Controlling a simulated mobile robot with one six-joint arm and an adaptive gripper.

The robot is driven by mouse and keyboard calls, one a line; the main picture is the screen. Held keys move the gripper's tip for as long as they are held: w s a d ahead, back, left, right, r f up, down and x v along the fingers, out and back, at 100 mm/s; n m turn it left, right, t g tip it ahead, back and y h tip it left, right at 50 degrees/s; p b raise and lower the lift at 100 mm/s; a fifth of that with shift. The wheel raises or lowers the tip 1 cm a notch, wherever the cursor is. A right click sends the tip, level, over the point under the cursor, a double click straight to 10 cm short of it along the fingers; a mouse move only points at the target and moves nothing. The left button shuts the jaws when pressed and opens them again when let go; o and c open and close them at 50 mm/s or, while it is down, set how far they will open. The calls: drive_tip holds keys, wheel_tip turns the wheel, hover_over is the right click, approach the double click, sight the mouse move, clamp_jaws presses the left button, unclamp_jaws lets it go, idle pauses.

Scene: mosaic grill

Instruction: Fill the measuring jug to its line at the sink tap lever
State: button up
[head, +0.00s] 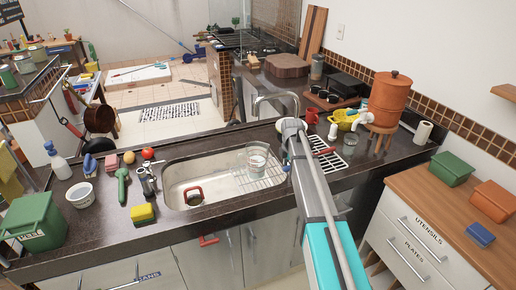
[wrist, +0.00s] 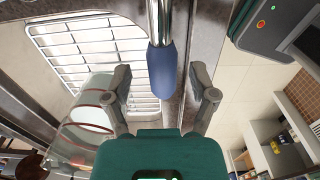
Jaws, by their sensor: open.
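The clear measuring jug (head: 257,160) stands in the sink (head: 190,172), under the chrome tap (head: 277,98). In the wrist view the jug (wrist: 88,125) is at the left, with red lines around it; I cannot tell its water level. The tap lever (wrist: 161,70) has a chrome shaft and a blue grip. My gripper (wrist: 164,97) is open, with one finger on each side of the blue grip in the picture. No clear contact shows.
A wire rack (wrist: 95,50) lies beyond the fingers. On the counter left of the sink are a yellow sponge (head: 142,213), a green bin (head: 38,220) and a white bowl (head: 80,194). An orange dispenser (head: 390,97) stands at the right.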

drive_tip(key=shift+r+p, duration=3.45)
drive_tip(key=shift+r, duration=0.05)
drive_tip(key=shift+s, duration=0.45)
drive_tip(key=s+f+m+b, duration=0.1)
drive_tip(key=s+m, duration=2)
drive_tip(key=s, duration=0.8)
drive_tip(key=shift+a+m, duration=0.3)
drive_tip(key=shift+a, duration=0.05)
